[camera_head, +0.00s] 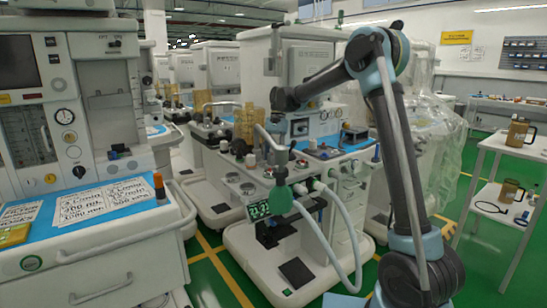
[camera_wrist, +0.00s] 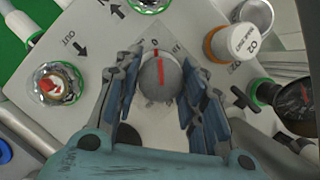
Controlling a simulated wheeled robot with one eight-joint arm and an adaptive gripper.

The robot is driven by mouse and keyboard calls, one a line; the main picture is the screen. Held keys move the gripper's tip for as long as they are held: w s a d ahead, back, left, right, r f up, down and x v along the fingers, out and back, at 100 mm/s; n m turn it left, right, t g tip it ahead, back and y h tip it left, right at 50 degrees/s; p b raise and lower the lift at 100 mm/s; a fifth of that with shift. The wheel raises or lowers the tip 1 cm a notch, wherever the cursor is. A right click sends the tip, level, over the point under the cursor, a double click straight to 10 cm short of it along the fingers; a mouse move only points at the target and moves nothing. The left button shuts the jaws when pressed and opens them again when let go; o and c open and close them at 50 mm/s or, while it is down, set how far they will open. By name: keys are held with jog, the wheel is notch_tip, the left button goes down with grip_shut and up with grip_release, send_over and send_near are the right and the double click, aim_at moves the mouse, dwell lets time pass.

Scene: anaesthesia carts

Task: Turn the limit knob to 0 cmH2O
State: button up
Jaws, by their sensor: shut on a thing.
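The limit knob (camera_wrist: 160,76) is a round grey knob with a red line, in the middle of the wrist view. The line runs nearly straight up and down in the picture, its upper end close to a small mark that looks like a 0. My gripper (camera_wrist: 160,64) has its blue-padded fingers on both sides of the knob and is shut on it. In the head view my arm reaches down to the middle cart (camera_head: 232,235); the knob cannot be made out there.
Around the knob are a clear-domed valve (camera_wrist: 57,84) at left, an orange-ringed O2 cap (camera_wrist: 228,42) and a dark pressure gauge (camera_wrist: 299,105) at right. A side table (camera_head: 520,143) stands at right.

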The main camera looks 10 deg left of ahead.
jog(key=shift+w, duration=0.1)
dwell(0.4)
jog(key=o, duration=1.1)
